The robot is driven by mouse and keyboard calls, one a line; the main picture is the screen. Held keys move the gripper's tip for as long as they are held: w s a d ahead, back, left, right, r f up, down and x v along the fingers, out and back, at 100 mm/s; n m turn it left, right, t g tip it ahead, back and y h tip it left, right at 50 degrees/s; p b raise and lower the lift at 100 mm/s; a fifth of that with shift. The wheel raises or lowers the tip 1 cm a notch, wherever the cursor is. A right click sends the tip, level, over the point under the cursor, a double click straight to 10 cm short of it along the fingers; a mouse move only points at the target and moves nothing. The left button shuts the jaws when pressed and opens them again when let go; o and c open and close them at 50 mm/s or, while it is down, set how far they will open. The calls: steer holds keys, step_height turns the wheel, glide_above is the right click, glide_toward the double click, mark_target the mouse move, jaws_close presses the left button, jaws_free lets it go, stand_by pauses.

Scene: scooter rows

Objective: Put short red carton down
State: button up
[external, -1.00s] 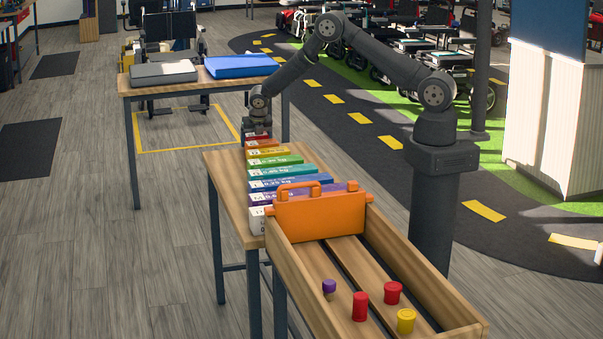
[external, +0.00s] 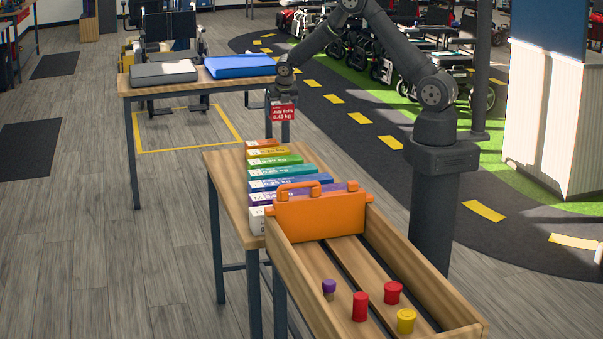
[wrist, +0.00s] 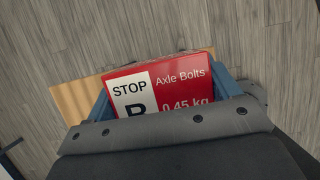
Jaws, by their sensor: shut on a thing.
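The short red carton (external: 284,114) is held in my gripper (external: 283,101), in the air above and right of the far end of the row of cartons. In the wrist view the red carton (wrist: 175,88) shows a white label and the words "Axle Bolts 0.45 kg". The blue jaws of my gripper (wrist: 165,100) close on its two sides. The carton's lower part is hidden there behind the gripper body. It touches nothing else that I can see.
Several coloured cartons (external: 285,173) stand in a row on a wooden table (external: 228,187). An orange handled divider (external: 318,213) stands at the near end, by a wooden tray (external: 425,283) with small red, yellow and purple pieces. A farther table (external: 205,86) holds grey and blue pads.

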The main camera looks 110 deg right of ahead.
steer(key=r, duration=1.1)
steer(key=shift+w+a+r, duration=0.15)
steer(key=shift+w+a, duration=0.05)
steer(key=w+a+n+t, duration=0.2)
steer(key=w+a+n, duration=0.3)
steer(key=w+a, duration=1.75)
steer(key=w+a+n+t+y, duration=0.1)
steer(key=w+a+n, duration=0.2)
steer(key=a, duration=1.2)
steer(key=w+a+n+t+y, duration=0.1)
steer(key=w+a+n, duration=0.1)
steer(key=a, duration=1.4)
steer(key=s+a+n+y, duration=0.1)
steer(key=s+a+n, duration=0.3)
steer(key=a, duration=1)
steer(key=s+a+n+y, duration=0.1)
steer(key=s+a, duration=0.5)
steer(key=a, duration=0.8)
steer(key=s+a+n+y, duration=0.1)
steer(key=s+a+n, duration=0.25)
steer(key=a, duration=1.05)
steer(key=shift+m+t, duration=0.25)
steer(key=shift+t, duration=0.05)
steer(key=f, duration=2.2)
steer(key=shift+s+a, duration=0.15)
steer(key=shift+s, duration=0.2)
steer(key=shift+f, duration=0.1)
